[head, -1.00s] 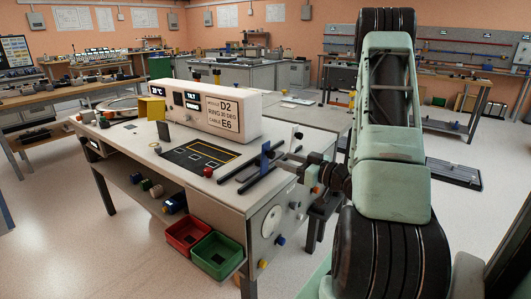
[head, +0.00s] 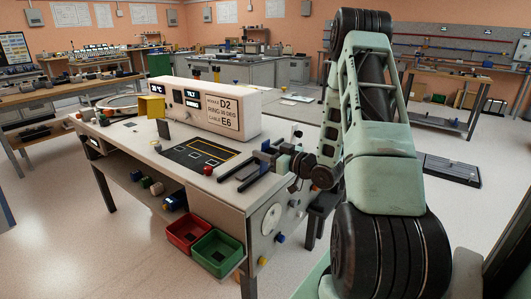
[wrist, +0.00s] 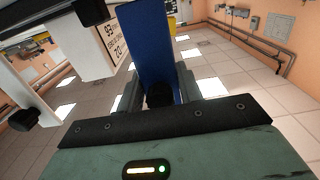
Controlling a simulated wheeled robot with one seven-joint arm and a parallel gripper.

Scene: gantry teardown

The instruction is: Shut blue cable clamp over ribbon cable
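The blue cable clamp (wrist: 152,45) shows as a long blue bar in the middle of the wrist view, slanting up to the top edge. My gripper (wrist: 158,92) has grey fingers showing to either side of the bar's lower end. I cannot tell whether they press on it or only flank it. In the head view my gripper (head: 271,155) is at the black rails on the bench's right end, and only a small blue patch of the clamp (head: 265,146) shows beside it. I cannot make out the ribbon cable.
A white instrument box (head: 213,105) with printed labels stands along the back of the white workbench (head: 137,133). A dark mat (head: 197,154) and a red button (head: 208,170) lie left of the rails (head: 245,172). Red (head: 187,231) and green (head: 216,252) bins sit below.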

